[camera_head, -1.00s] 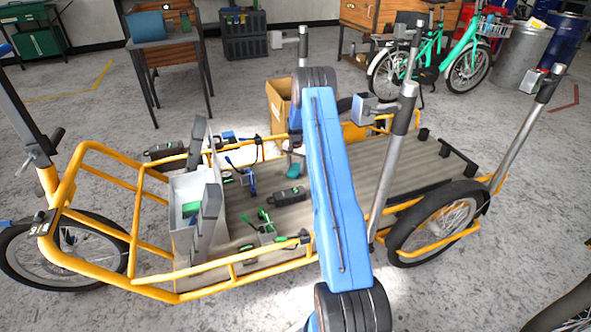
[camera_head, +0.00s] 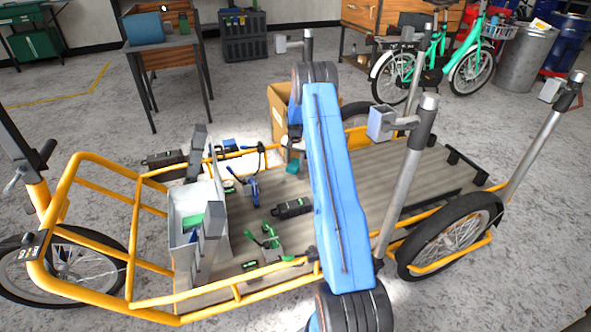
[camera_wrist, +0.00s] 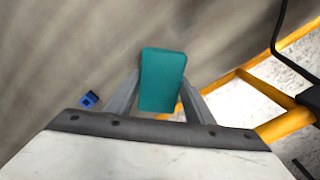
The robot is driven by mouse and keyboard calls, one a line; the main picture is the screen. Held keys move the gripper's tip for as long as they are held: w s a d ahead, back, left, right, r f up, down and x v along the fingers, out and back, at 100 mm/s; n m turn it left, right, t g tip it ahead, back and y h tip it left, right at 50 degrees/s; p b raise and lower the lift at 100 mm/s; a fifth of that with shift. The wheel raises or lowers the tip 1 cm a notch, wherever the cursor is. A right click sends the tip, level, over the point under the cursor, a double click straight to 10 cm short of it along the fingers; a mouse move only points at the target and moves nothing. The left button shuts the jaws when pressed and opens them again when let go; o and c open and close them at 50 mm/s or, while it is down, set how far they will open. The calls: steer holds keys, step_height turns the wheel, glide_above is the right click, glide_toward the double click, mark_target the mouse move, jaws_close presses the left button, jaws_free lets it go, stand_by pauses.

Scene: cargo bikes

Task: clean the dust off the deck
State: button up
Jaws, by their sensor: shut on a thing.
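The deck (camera_head: 440,182) is the ribbed grey-brown bed of a yellow-framed cargo bike; it also fills much of the wrist view (camera_wrist: 60,75). My gripper (camera_wrist: 158,85) is shut on a teal block (camera_wrist: 162,78), perhaps a sponge, with one finger on each side. In the head view the teal block (camera_head: 292,168) shows small, low over the far side of the deck, left of my blue arm. I cannot tell whether it touches the deck. My arm hides part of the deck, and I cannot make out dust.
A black device (camera_head: 292,208), blue clamp-like items (camera_head: 252,190) and green ones (camera_head: 270,236) lie on the deck's left half. A grey box (camera_head: 188,212) stands at its left end. A cardboard box (camera_head: 279,108) is beyond the far rail. Upright grey posts (camera_head: 408,180) flank the deck.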

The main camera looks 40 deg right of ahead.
steer(key=shift+r, duration=2.5)
steer(key=shift+a, duration=0.15)
